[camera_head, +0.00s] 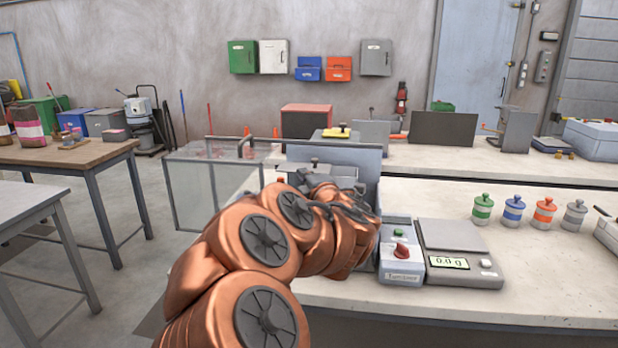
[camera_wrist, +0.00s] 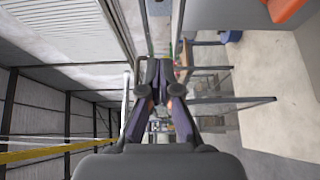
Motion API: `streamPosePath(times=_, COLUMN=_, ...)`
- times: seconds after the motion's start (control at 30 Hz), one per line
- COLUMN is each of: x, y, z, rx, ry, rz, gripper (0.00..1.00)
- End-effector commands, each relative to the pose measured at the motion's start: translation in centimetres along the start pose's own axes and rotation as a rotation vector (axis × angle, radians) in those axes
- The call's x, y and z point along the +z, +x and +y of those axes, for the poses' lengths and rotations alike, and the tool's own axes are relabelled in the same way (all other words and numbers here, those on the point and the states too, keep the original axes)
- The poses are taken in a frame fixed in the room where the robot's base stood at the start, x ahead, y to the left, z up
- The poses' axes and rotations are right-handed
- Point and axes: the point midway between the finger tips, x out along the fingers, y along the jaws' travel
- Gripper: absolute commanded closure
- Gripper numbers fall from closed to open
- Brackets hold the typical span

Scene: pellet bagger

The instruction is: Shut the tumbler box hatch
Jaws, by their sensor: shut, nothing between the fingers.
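The tumbler box (camera_head: 371,190) is a grey box on the near bench, mostly hidden behind my copper arm. A flat blue-grey panel, which looks like its hatch (camera_head: 365,160), stands raised at the box. My arm covers the panel's lower part, so its hinge and exact angle are hidden. My gripper (camera_head: 345,207) is in front of the panel, over the box area; I cannot tell whether it touches anything. In the wrist view my gripper (camera_wrist: 157,72) has its dark fingers together and empty. The hatch cannot be made out there.
A control box labelled Tumbler (camera_head: 400,265) with a red knob and a scale (camera_head: 455,250) stand right of my arm. Several lidded jars (camera_head: 513,210) are farther right. A clear-panelled enclosure (camera_head: 200,190) stands left. The bench front right is bare.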

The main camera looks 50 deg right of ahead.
Motion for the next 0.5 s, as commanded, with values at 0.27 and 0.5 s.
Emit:
streamPosePath(times=0.27, x=0.0, y=3.8, z=0.0, rx=-0.002, ry=0.001, rz=0.001, gripper=1.0)
streamPosePath(times=0.5, x=1.4, y=5.6, z=0.1, rx=-0.001, ry=0.001, rz=-0.002, gripper=1.0)
